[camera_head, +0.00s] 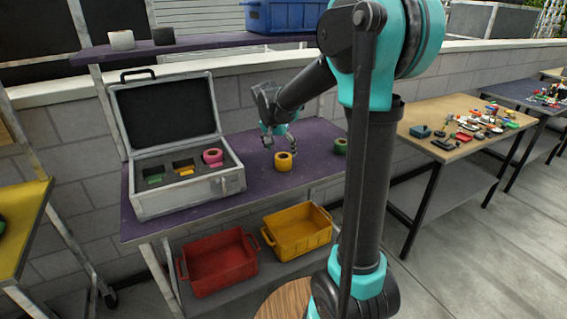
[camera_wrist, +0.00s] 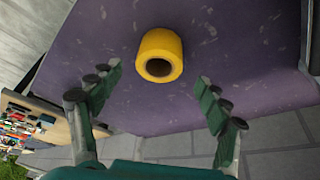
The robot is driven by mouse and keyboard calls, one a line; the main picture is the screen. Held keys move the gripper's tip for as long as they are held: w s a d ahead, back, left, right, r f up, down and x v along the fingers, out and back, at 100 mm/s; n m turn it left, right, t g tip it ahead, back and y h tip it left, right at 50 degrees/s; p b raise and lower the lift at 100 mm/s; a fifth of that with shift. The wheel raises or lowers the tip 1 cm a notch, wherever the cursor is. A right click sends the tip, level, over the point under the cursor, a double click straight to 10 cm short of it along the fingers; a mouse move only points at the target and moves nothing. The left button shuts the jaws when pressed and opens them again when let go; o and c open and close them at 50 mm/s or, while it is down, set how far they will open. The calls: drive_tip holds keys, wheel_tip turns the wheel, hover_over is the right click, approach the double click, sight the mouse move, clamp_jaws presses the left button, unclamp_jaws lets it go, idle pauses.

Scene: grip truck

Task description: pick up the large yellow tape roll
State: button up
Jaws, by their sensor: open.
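The large yellow tape roll (camera_head: 284,161) stands on the purple table (camera_head: 300,140) to the right of the open silver case. In the wrist view the yellow tape roll (camera_wrist: 160,55) is ahead of the fingertips, centred between them, with its hole facing the camera. My gripper (camera_head: 280,140) is just above and behind the roll in the head view. In the wrist view my gripper (camera_wrist: 160,95) has its two green-padded fingers spread wide apart. Nothing is between the fingers, and they appear apart from the roll.
An open silver case (camera_head: 190,187) holds a pink roll (camera_head: 213,157) and foam cut-outs. A green roll (camera_head: 341,146) lies at the table's right. Red (camera_head: 217,262) and yellow (camera_head: 298,232) bins sit on the lower shelf. A blue crate (camera_head: 285,15) stands on the upper shelf.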

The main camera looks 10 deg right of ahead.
drive_tip(key=shift+x, duration=3.1)
drive_tip(key=c, duration=1.3)
wheel_tip(320, 180, up, 20)
drive_tip(key=shift+s+r, duration=0.1)
